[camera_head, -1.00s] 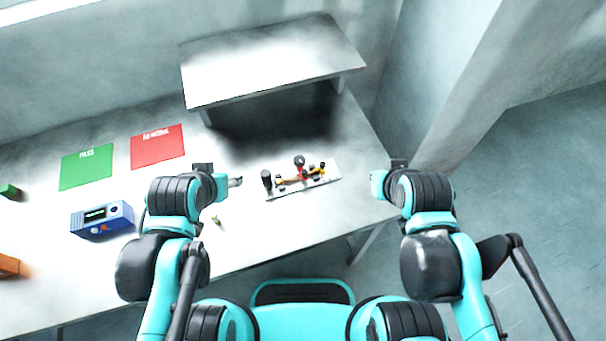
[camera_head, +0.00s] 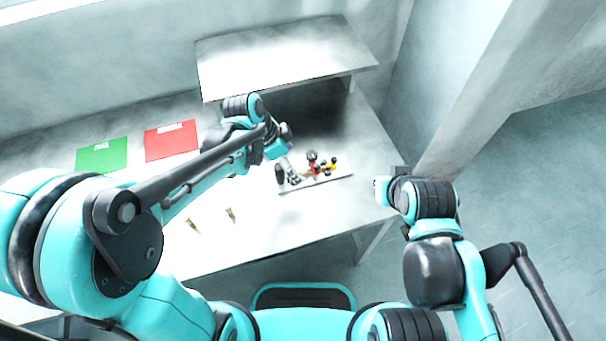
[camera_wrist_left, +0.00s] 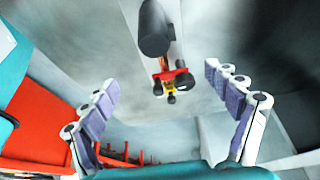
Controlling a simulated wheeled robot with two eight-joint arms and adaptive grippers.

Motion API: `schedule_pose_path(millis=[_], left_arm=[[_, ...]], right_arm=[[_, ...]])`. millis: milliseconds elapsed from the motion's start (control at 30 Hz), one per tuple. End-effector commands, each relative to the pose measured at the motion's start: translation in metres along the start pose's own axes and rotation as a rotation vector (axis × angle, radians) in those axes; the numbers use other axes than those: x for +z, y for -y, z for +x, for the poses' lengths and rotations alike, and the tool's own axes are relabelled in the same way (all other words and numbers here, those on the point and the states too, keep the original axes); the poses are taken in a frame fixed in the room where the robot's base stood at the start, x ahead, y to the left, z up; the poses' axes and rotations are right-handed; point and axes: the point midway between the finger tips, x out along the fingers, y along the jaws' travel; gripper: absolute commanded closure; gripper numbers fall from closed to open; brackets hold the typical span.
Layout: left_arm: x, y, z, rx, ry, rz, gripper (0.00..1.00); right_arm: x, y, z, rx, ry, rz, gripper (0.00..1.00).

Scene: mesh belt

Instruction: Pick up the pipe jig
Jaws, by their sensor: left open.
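The pipe jig (camera_head: 338,174) is a pale plate with a black cylinder at its left end and red, yellow and black parts on top. It lies on the table, right of centre, in the head view. My left gripper (camera_head: 290,167) is just above its left end, by the black cylinder. In the left wrist view the gripper (camera_wrist_left: 162,80) is open, its fingers wide apart. The jig's black cylinder (camera_wrist_left: 156,28) and red and yellow parts show beyond and between them, with no visible contact.
A raised grey shelf (camera_head: 290,60) stands behind the jig. A green mat (camera_head: 102,156) and a red mat (camera_head: 171,141) lie to the left. Small brass-coloured pieces (camera_head: 231,215) lie nearer the front. The table is clear in front of the jig.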

Motion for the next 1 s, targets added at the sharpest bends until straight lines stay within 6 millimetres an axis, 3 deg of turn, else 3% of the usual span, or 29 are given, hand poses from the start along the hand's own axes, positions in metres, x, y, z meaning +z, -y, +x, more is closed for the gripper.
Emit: schedule_pose_path(millis=[600,833,867,1000], left_arm=[[0.001,0.004,0.076,0.001,-0.001,0.007,0.12],[0.0,0.004,0.076,0.0,-0.001,0.005,0.12],[0.0,0.004,0.076,0.0,-0.001,0.005,0.17],[0.0,0.004,0.076,0.0,-0.001,0.004,0.54]], right_arm=[[0.021,0.0,0.03,0.0,0.0,0.0,1.0],[0.02,0.0,0.028,0.0,0.0,0.0,1.0],[0.02,0.0,0.028,0.0,0.0,0.0,1.0],[0.02,0.0,0.028,0.0,0.0,0.0,1.0]])
